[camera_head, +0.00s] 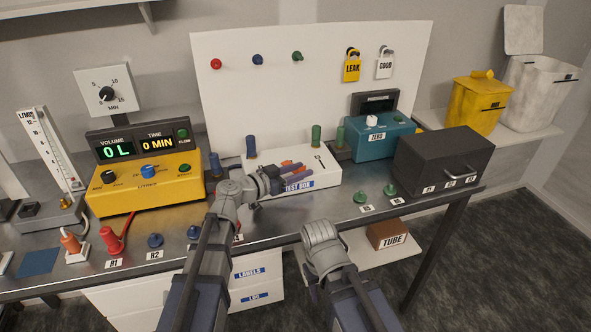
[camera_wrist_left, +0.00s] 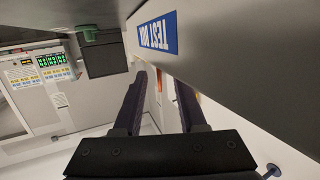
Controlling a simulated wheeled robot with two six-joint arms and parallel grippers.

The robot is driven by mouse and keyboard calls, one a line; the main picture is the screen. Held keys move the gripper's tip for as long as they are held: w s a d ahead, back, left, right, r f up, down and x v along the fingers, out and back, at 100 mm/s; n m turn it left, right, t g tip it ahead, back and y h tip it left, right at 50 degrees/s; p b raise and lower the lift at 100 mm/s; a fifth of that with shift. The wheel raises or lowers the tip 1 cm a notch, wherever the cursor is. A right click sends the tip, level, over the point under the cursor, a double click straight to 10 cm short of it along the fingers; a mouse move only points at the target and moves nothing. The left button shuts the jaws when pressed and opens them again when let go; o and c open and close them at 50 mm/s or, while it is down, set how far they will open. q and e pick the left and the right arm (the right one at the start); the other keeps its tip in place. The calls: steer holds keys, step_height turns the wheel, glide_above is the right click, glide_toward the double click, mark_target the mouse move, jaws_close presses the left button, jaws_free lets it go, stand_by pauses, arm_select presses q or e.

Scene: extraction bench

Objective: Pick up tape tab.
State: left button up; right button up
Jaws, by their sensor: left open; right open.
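I cannot make out a tape tab for certain in either view. A white test box (camera_head: 322,166) with a blue TEST BOX label stands on the bench, and its labelled side is close in the left wrist view (camera_wrist_left: 222,62). My left gripper (camera_head: 296,172) is at the front of the box, its fingers apart. A small red-orange patch (camera_head: 288,162) shows beside them, too small to identify. In the left wrist view the open fingers (camera_wrist_left: 160,80) have nothing clearly held between them. My right gripper (camera_head: 322,238) is lower, off the bench's front edge; its fingers are hidden.
A yellow meter (camera_head: 146,186) stands left, and a teal unit (camera_head: 377,140) and dark box (camera_head: 442,160) stand right. Small blue and green knobs sit along the bench front. A brown TUBE box (camera_head: 388,234) is on the lower shelf. A white panel (camera_head: 235,90) stands behind.

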mark_target(310, 167)
arm_select(q)
steer(key=x, duration=0.4)
steer(key=shift+r, duration=0.1)
steer(key=shift+c, duration=0.2)
jaws_close()
